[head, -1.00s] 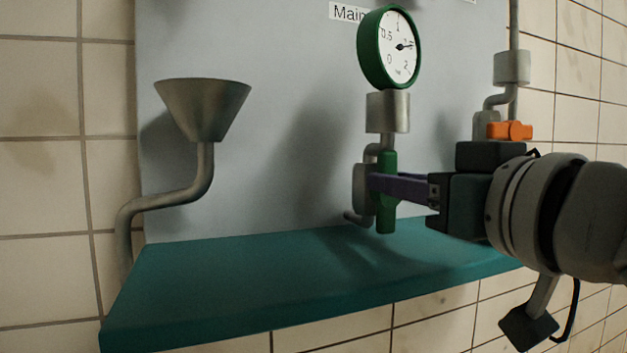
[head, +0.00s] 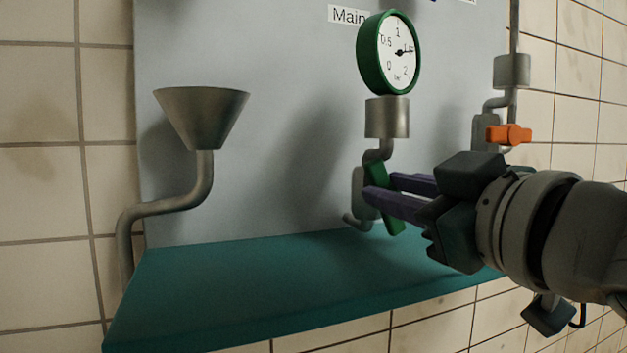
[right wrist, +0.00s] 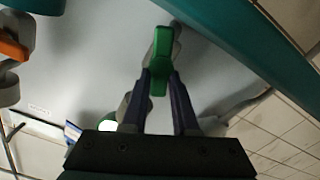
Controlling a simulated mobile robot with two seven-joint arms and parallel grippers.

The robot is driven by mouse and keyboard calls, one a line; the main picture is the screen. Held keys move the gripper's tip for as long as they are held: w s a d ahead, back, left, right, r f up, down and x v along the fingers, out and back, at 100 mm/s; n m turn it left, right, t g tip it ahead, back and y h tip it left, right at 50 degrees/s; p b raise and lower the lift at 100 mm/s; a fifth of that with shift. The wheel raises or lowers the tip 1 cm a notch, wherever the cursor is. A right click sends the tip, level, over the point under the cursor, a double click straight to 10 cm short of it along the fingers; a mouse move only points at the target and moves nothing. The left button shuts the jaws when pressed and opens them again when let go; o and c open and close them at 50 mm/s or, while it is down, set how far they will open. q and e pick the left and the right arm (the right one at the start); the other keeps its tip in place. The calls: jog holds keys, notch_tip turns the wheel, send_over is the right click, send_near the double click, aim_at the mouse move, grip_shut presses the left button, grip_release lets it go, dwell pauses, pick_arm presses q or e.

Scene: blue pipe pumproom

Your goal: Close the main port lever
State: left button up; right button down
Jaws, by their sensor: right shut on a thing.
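The green main port lever (head: 376,172) is on the grey valve body (head: 359,190) below the green-rimmed gauge (head: 389,52) and the "Main" label (head: 348,14). The lever is tilted, its lower end leaning right. My right gripper (head: 378,190) reaches in from the right with its purple fingers closed around the lever's middle. In the right wrist view the green lever (right wrist: 161,52) sits between the fingertips (right wrist: 160,84). The fingers hide part of the lever in the head view. My left gripper is not in view.
A teal shelf (head: 230,290) runs beneath the valve. A metal funnel (head: 200,115) on a bent pipe stands at left. An orange lever (head: 508,134) is on another pipe at right, behind my arm. The panel between funnel and valve is clear.

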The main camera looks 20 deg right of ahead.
jog(key=n, duration=0.1)
jog(key=n+p, duration=0.1)
jog(key=n, duration=0.1)
jog(key=shift+a+n, duration=0.2)
jog(key=shift+n, duration=0.1)
jog(key=n, duration=0.2)
jog(key=n+p, duration=0.1)
jog(key=shift+a+f+n, duration=0.15)
jog(key=shift+f+n, duration=0.05)
jog(key=shift+n, duration=0.2)
jog(key=n, duration=0.3)
jog(key=shift+f+p, duration=0.2)
jog(key=shift+p, duration=0.2)
jog(key=shift+a+f+n, duration=0.1)
jog(key=shift+f+n, duration=0.05)
jog(key=shift+n, duration=1.05)
jog(key=shift+p, duration=0.3)
jog(key=c, duration=0.7)
grip_release()
